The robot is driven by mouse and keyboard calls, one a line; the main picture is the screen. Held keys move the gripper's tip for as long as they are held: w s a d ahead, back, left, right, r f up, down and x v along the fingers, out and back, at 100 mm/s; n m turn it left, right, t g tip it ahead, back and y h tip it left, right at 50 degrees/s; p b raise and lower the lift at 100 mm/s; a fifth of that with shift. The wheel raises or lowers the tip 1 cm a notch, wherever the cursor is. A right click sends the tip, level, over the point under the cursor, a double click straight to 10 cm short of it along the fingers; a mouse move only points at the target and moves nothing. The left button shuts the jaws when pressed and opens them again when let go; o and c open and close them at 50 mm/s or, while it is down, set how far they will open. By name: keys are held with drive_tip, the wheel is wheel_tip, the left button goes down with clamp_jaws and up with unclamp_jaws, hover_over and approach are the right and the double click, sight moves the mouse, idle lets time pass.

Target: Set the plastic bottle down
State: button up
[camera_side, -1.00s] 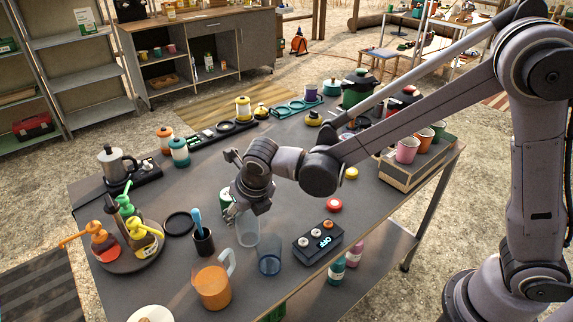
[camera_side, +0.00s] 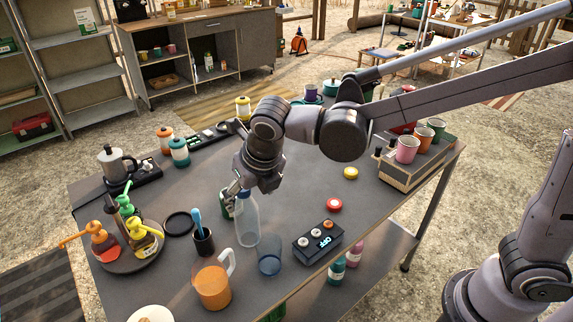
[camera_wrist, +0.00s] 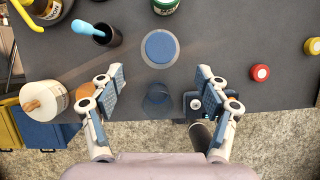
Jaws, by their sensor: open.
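The clear plastic bottle (camera_side: 247,224) stands upright on the dark table, beside a blue tumbler (camera_side: 269,258). Its round blue cap (camera_wrist: 160,47) shows from above in the wrist view. My gripper (camera_side: 251,187) is above the bottle, apart from it as far as I can tell. In the wrist view my gripper (camera_wrist: 159,88) is open, its two fingers wide apart with nothing held between them. The bottle's cap lies beyond the fingertips, and the tumbler (camera_wrist: 158,97) shows between the fingers farther down.
A dark cup with a blue-handled tool (camera_side: 203,242) and an orange pitcher (camera_side: 212,288) stand left of the bottle. A green can (camera_side: 227,206) is close behind it. A black box with knobs (camera_side: 318,240) is to the right. Pump bottles crowd a round tray (camera_side: 128,262).

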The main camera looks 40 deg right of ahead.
drive_tip(key=s+d+m+t, duration=0.1)
drive_tip(key=s+d+m, duration=0.3)
drive_tip(key=d+m, duration=0.3)
drive_tip(key=s+d+r+m, duration=0.1)
drive_tip(key=s+d+m, duration=0.4)
drive_tip(key=m, duration=1.1)
drive_tip(key=s+d+m+t, duration=0.1)
drive_tip(key=s+d+m, duration=0.3)
drive_tip(key=d+m, duration=0.4)
drive_tip(key=m, duration=0.4)
drive_tip(key=shift+s+d+r+t, duration=0.2)
drive_tip(key=shift+d+t, duration=0.1)
drive_tip(key=shift+d, duration=0.1)
